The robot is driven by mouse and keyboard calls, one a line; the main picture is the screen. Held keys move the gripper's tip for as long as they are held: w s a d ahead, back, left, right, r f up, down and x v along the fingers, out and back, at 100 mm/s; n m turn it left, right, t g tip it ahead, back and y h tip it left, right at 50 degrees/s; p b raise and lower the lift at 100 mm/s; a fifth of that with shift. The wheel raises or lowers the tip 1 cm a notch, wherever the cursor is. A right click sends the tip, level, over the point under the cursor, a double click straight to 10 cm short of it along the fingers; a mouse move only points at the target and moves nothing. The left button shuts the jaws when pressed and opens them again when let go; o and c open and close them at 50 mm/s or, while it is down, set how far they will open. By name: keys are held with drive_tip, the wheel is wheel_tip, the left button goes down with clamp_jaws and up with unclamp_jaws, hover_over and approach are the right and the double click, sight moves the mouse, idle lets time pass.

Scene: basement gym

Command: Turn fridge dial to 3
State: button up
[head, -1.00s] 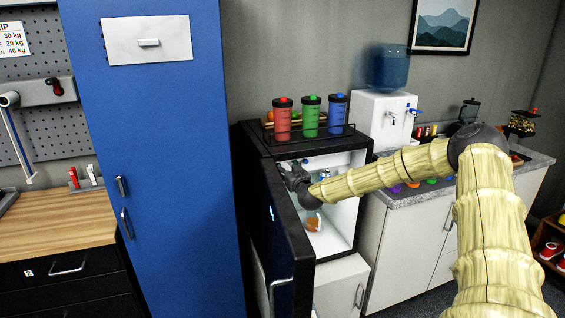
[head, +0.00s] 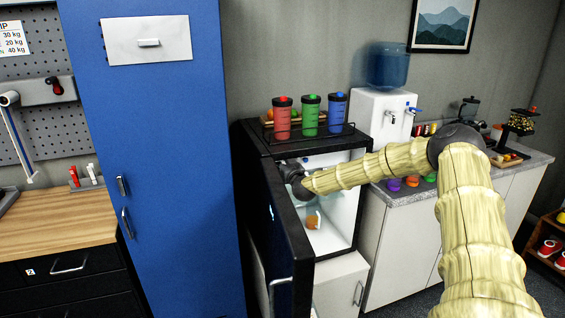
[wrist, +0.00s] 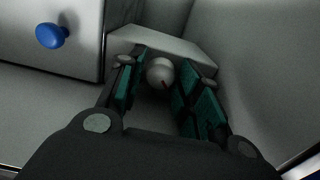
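The small black fridge (head: 292,240) stands with its door swung open and its white inside showing. My gripper (head: 288,166) reaches into its upper part; the fingertips are hard to make out in the head view. In the wrist view, the round pale dial (wrist: 160,72) with a small red mark sits on a light housing. My gripper (wrist: 161,80) is open, with its green-padded fingers on either side of the dial. I cannot tell whether the pads touch it. The dial's numbers are not readable. The dial is hidden in the head view.
A blue knob (wrist: 52,36) on a white box is at the left in the wrist view. An orange item (head: 312,221) is lower in the fridge. Red, green and blue shakers (head: 311,116) stand on top. A blue locker (head: 160,180) is left, a counter (head: 400,196) right.

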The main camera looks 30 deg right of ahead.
drive_tip(key=c, duration=0.5)
drive_tip(key=shift+m+b, duration=0.7)
drive_tip(key=shift+b, duration=0.3)
drive_tip(key=o, duration=1.1)
drive_tip(key=shift+d, duration=0.1)
drive_tip(key=shift+c, duration=0.2)
drive_tip(key=shift+s, duration=0.1)
drive_tip(key=v, duration=1.1)
drive_tip(key=shift+s, duration=0.4)
